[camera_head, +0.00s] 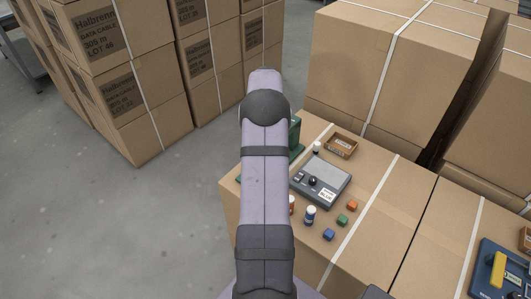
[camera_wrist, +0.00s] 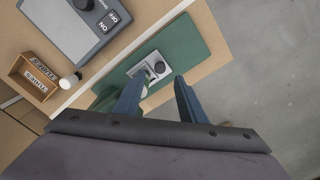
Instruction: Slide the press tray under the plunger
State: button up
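In the wrist view a green press base (camera_wrist: 195,42) lies flat, with a small grey metal tray (camera_wrist: 138,70) on it. The tray carries a dark round knob (camera_wrist: 160,67). Light metal parts at the tray's near left may belong to the plunger, but I cannot tell clearly. My gripper (camera_wrist: 159,78) is open, its two blue fingers apart with the tips close to the tray's near edge. Nothing is clamped between them; contact with the tray cannot be told. In the head view my arm hides the gripper and most of the green press (camera_head: 295,132).
A grey device (camera_head: 324,180) with a black knob stands right of the press. A brown box (camera_head: 341,146), white-capped bottle (camera_head: 310,216), and blue (camera_head: 328,235), green (camera_head: 342,220) and orange (camera_head: 352,206) blocks share the carton top. Tall cartons (camera_head: 375,70) stand behind.

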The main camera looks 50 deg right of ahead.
jog(key=shift+r, duration=0.45)
jog(key=shift+c, duration=0.6)
